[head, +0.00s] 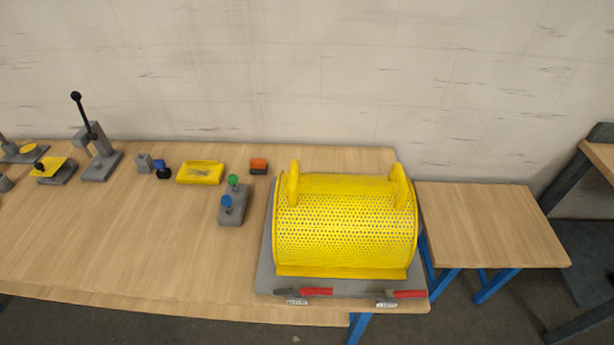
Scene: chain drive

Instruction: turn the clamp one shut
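A yellow perforated guard (345,235) with two upright handles sits on a grey base plate (264,262) at the right end of the bench. Two small clamps with red handles are at the front edge of the plate. One clamp (316,292) is at the left and the other clamp (408,294) is at the right. Both red handles point to the right, roughly along the edge. I cannot tell which is clamp one or whether either is latched. What the guard covers is hidden. Neither gripper shows.
A grey block with green and blue knobs (232,208) stands left of the guard. A lower side table (490,222) is at the right. The bench's front left is clear.

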